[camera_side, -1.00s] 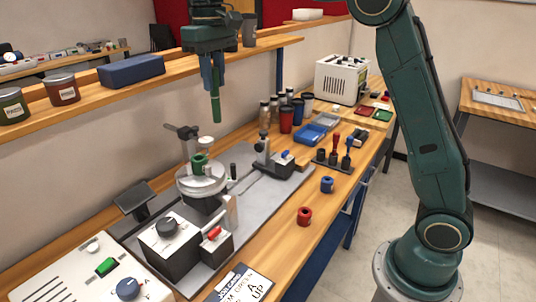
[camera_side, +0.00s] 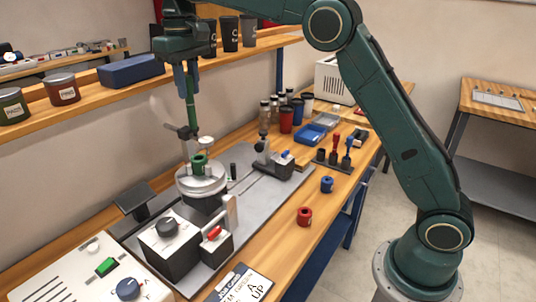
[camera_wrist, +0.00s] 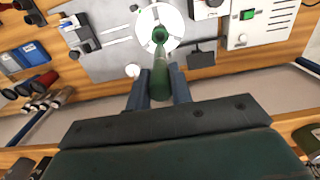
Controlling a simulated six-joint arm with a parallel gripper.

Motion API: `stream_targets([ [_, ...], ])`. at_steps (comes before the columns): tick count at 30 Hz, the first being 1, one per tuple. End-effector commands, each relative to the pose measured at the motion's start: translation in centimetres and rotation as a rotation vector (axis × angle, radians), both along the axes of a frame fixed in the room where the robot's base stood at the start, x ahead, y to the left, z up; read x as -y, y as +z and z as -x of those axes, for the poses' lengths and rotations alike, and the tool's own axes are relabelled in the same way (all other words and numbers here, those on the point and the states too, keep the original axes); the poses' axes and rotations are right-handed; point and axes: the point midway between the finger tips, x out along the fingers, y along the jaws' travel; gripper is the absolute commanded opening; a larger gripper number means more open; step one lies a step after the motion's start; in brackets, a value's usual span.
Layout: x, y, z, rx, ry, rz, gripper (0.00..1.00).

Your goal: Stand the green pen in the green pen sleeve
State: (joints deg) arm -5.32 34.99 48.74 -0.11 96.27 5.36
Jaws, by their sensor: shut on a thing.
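The green pen (camera_side: 191,112) is held pointing down, close to upright, between the blue fingers of my gripper (camera_side: 186,82), which is shut on it. The green pen sleeve (camera_side: 199,164) is a short cylinder standing on the pale round disc of the marker fixture. In the side view the pen's lower end is a little above the sleeve and slightly to its left, apart from it. In the wrist view my gripper (camera_wrist: 157,87) holds the pen (camera_wrist: 160,80), whose far end points toward the sleeve (camera_wrist: 160,34) and overlaps its near edge in the picture.
The round disc (camera_side: 185,183) sits on a grey base plate with a clamp post (camera_side: 187,133) close behind the pen. A red sleeve (camera_side: 304,216) and a blue sleeve (camera_side: 327,185) stand on the bench. The wooden shelf (camera_side: 225,62) runs behind my gripper.

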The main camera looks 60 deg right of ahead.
Motion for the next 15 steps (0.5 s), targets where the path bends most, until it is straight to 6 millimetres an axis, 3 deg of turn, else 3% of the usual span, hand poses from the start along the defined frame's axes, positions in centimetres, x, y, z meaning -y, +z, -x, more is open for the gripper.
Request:
stream_targets([
  [15, 0.0, -3.6, 0.1, -0.001, 0.000, 0.000, 0.00],
])
